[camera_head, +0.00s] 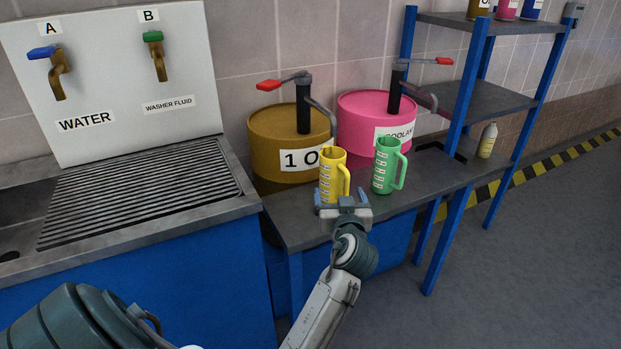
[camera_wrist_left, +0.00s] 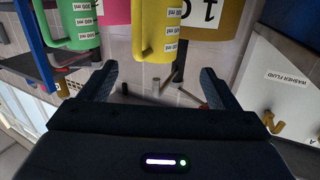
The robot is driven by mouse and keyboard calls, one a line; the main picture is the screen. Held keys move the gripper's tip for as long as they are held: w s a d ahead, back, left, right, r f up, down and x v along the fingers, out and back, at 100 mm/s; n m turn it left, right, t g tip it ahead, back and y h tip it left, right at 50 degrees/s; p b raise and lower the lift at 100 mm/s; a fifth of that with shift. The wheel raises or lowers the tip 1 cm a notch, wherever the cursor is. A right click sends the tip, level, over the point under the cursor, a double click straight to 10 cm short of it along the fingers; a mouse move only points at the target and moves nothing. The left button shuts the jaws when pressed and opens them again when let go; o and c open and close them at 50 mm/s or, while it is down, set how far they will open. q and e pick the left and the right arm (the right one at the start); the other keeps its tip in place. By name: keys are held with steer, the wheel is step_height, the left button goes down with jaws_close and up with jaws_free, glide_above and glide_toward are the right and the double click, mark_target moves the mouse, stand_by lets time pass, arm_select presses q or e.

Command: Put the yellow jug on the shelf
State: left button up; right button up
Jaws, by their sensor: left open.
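The yellow jug (camera_head: 333,176) stands upright on the grey bench, in front of the brown drum, with its handle toward the right. It also shows in the left wrist view (camera_wrist_left: 153,32), seen upside down. My left gripper (camera_head: 341,197) is open and empty just in front of the jug. In the left wrist view its two fingers (camera_wrist_left: 158,76) point toward the jug, one on each side; I see no contact. The shelf (camera_head: 487,101) is a rack with blue posts and grey boards at the right. My right gripper is not in view.
A green jug (camera_head: 386,167) stands close right of the yellow one. Behind are brown (camera_head: 275,136) and pink (camera_head: 362,118) drums with pumps. A pale bottle (camera_head: 487,140) stands low on the rack. Small containers (camera_head: 506,9) stand on its top board. The middle board looks clear.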

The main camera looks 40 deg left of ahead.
arm_select(q)
steer(key=s+d+f+m+g+h, duration=0.1)
steer(key=s+f+m+g+h, duration=0.15)
steer(key=s+f, duration=0.65)
steer(key=s+d+f+m+g+h, duration=0.1)
steer(key=s+f+m+g+h, duration=0.2)
steer(key=f, duration=0.9)
steer(key=s+d+f+m+g+h, duration=0.1)
steer(key=s+f, duration=0.4)
steer(key=s, duration=0.5)
steer(key=s+d+f+m+g+h, duration=0.2)
steer(key=s+f, duration=0.4)
steer(key=s, duration=0.3)
steer(key=shift+s+d+g+h, duration=0.4)
steer(key=shift+d+g+h, duration=0.35)
steer(key=shift+d+h, duration=0.4)
